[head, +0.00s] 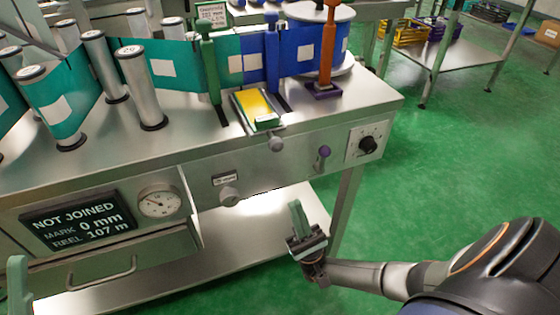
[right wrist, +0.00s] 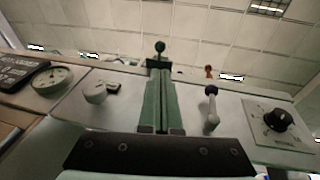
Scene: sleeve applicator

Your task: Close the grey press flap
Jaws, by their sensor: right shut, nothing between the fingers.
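No part is plainly marked as the grey press flap. A small grey metal edge with a round knob (head: 276,143) sits at the front of the yellow pad (head: 256,107) on the bench; I cannot tell whether it is the flap. My right gripper (head: 296,208) is shut and empty, its green fingers pointing up in front of the bench, below the front panel and apart from it. In the right wrist view its fingers (right wrist: 160,80) lie together, between a pale round knob (right wrist: 96,92) and a purple-tipped lever (right wrist: 211,105). A green finger of my left gripper (head: 18,283) shows at the left edge; its other finger is hidden.
The steel bench (head: 180,140) carries several rollers, teal and blue web, and green, blue and orange upright clamps. Its front holds a gauge (head: 160,203), a "NOT JOINED" display (head: 78,220) and a black dial (head: 368,144).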

